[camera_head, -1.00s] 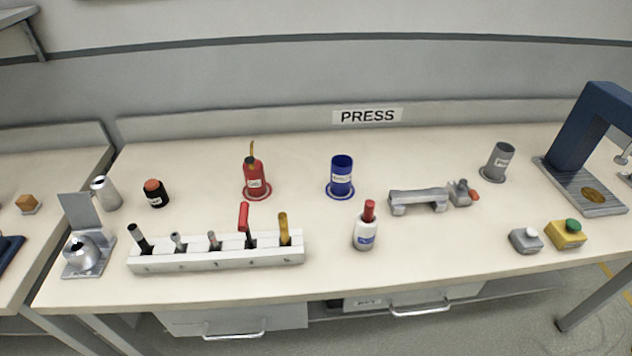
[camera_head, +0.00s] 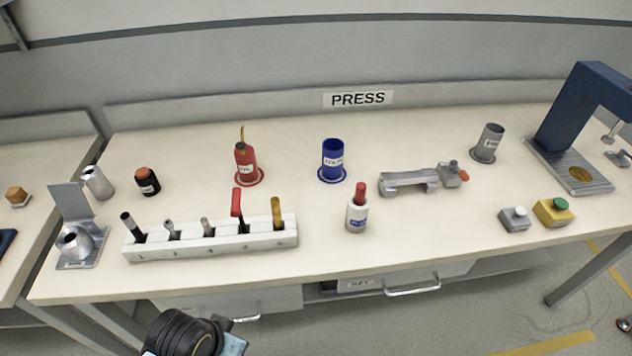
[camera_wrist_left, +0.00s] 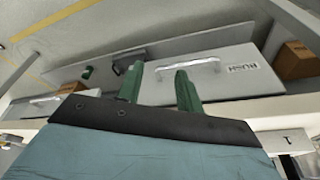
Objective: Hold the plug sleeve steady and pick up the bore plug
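No part reads clearly as the plug sleeve or bore plug. A small black cylinder with an orange top (camera_head: 147,181) stands at the back left of the bench; whether these are two parts, I cannot tell. A plain silver cylinder (camera_head: 97,182) stands to its left. A white rack (camera_head: 212,241) holds several upright tools, including a black-handled one (camera_head: 132,226). My left gripper (camera_wrist_left: 158,78) is open and empty in the left wrist view, with green fingers apart in front of the drawers, below the bench top. My right gripper is not in view.
A blue press (camera_head: 575,115) stands at right. The front edge right of the rack is clear.

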